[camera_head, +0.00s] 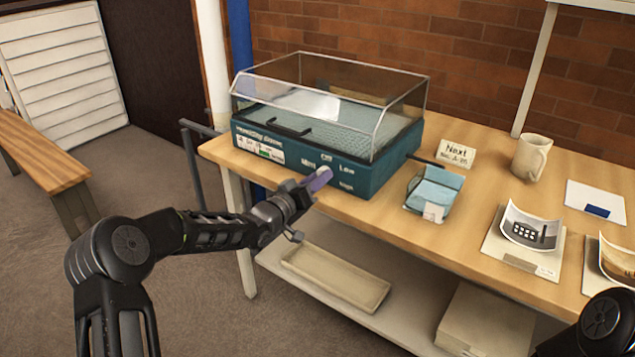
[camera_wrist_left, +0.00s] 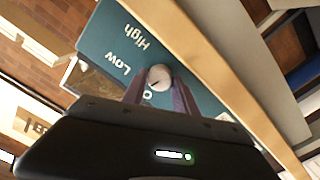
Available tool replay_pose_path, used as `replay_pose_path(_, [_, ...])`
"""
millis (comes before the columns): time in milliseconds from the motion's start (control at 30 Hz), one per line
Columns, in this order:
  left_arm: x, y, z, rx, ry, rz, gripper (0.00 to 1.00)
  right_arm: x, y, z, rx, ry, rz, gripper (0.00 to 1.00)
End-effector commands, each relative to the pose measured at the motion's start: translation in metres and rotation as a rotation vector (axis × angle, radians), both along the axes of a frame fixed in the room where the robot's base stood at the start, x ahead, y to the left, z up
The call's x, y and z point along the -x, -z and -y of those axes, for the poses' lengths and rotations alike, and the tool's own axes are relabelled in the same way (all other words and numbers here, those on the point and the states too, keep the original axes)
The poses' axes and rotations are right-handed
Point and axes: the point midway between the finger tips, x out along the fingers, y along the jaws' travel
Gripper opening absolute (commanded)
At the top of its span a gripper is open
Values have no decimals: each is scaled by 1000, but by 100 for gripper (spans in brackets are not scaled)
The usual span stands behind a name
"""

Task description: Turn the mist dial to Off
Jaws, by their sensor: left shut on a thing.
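The humidity chamber (camera_head: 250,143) is a teal box with a clear lid, standing at the left end of the table. Its front panel carries the words Mist, Off, Low and High. My left gripper (camera_head: 318,180) reaches the panel from the front and hides most of the mist dial in the head view. In the left wrist view the dial (camera_wrist_left: 159,77) is a small round pale knob between the two fingers of my left gripper (camera_wrist_left: 158,92), which is shut on it. Low and High are readable there. I cannot tell surely which word the dial points at.
On the wooden table (camera_head: 480,230) stand a blue box (camera_head: 434,190), a "Next" sign (camera_head: 456,154), a mug (camera_head: 531,157) and a card with a curled photo (camera_head: 530,228). A lower shelf holds a shallow tray (camera_head: 335,280). The lid is closed.

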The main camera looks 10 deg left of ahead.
Motion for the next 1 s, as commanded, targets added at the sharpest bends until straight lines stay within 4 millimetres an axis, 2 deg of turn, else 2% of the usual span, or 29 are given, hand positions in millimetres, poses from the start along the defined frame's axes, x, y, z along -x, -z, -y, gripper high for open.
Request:
replay_pose_path(400, [0, 1, 0, 224, 0, -91, 0, 0, 2, 0, 0, 0, 0, 36])
replay_pose_path(933, [0, 1, 0, 256, 0, -103, 0, 0, 2, 0, 0, 0, 0, 36])
replay_pose_path(967, [0, 1, 0, 255, 0, -103, 35, 0, 2, 0, 0, 0, 0, 36])
replay_pose_path(1000, [0, 1, 0, 255, 0, -103, 38, 0, 2, 0, 0, 0, 0, 36])
